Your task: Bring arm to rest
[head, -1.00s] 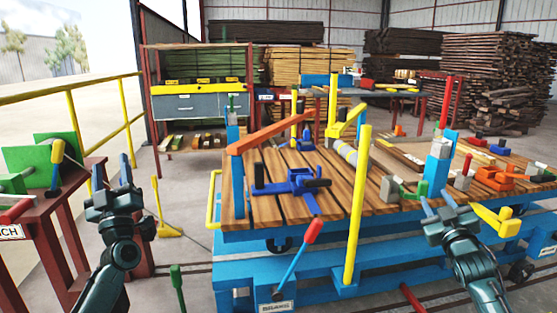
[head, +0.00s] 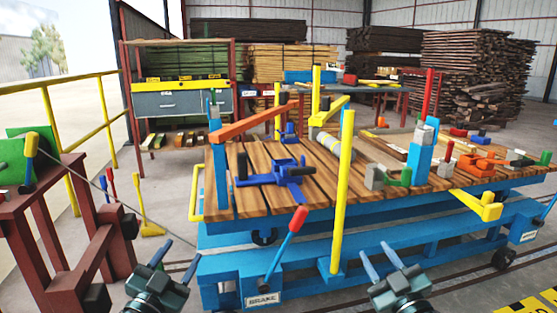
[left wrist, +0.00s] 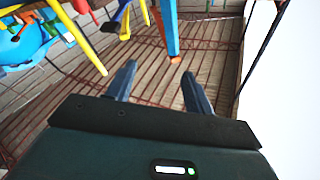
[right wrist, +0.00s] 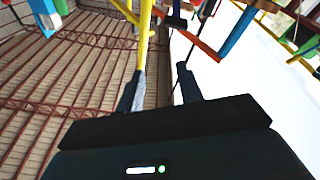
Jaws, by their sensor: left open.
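My left gripper (head: 178,251) is low in the head view, in front of the blue cart's left end. Its fingers are apart and empty, as the left wrist view (left wrist: 159,78) also shows. My right gripper (head: 375,250) is low and right of it, in front of the cart's lower blue frame. Its fingers are apart in the right wrist view (right wrist: 160,80), with nothing seen held between them.
The cart carries a red-handled brake lever (head: 288,243), a yellow post (head: 343,190) and a blue clamp (head: 280,173). A dark red bench (head: 45,195) stands at the left. A yellow railing (head: 60,90) runs behind it. Floor shows between bench and cart.

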